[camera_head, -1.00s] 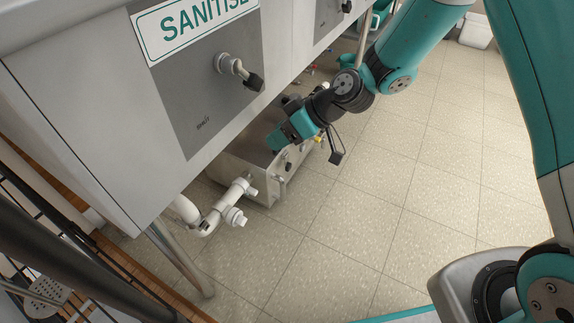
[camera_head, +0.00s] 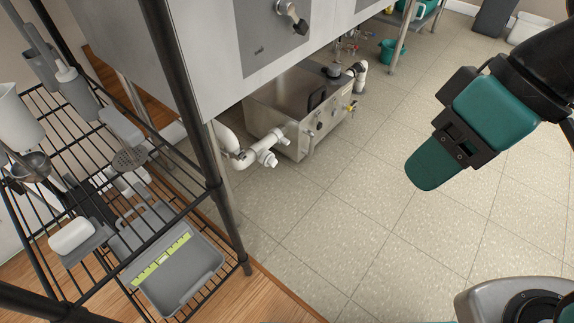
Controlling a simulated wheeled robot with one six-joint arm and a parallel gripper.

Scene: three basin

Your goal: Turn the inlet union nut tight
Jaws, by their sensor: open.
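A steel box (camera_head: 305,105) stands on the floor under the sink. A white pipe (camera_head: 235,150) runs to its left end, with a white ring-like fitting (camera_head: 283,136) where it meets the box, likely the inlet union nut. A capped white branch (camera_head: 270,160) points down beside it. How tight the fitting sits cannot be told. My gripper (camera_head: 432,170) is open and empty, seen side-on with its teal finger over the floor, well right of the fitting and apart from it.
A black wire rack (camera_head: 215,180) with a grey tray (camera_head: 175,270) and utensils stands at the left. The sink body (camera_head: 210,60) overhangs the box. Another white pipe fitting (camera_head: 360,75) and a teal bucket (camera_head: 393,50) are farther back. The tiled floor (camera_head: 350,210) is clear.

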